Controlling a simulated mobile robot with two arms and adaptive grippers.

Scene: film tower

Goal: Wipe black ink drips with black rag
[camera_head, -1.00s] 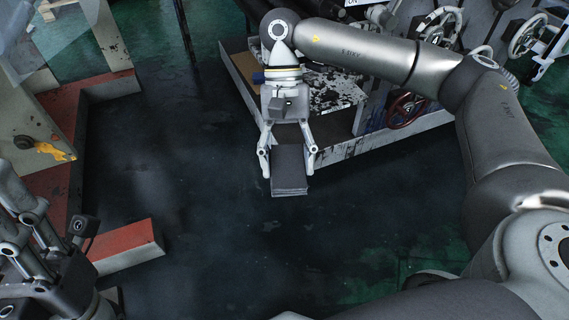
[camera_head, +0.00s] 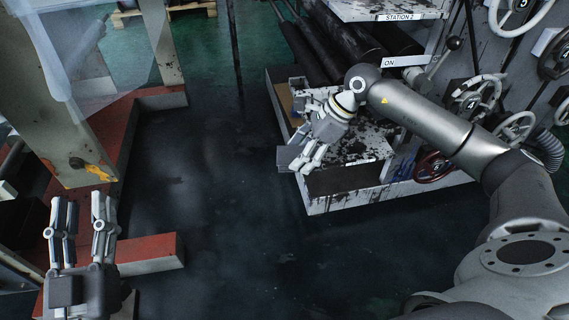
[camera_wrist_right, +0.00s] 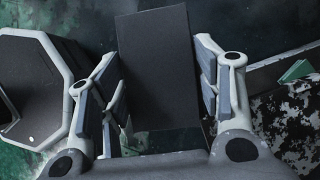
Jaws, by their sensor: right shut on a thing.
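The black rag (camera_head: 288,158) is a flat dark rectangle held in my right gripper (camera_head: 304,158). In the right wrist view, the rag (camera_wrist_right: 158,65) sits between the two fingers of my right gripper (camera_wrist_right: 165,88), which is shut on it. Black ink drips (camera_head: 362,150) spatter the white base of the machine and its front edge, right of the rag. The rag is at the base's left edge; I cannot tell if it touches. Black splatter (camera_wrist_right: 290,125) also shows at the right in the wrist view. My left gripper (camera_head: 80,210) is open and empty at the lower left.
A red-topped ledge (camera_head: 155,248) and a frame with an orange lever (camera_head: 100,172) stand at the left. Handwheels (camera_head: 472,105) and a red wheel (camera_head: 433,166) are on the machine at the right. The dark floor (camera_head: 220,240) between is clear.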

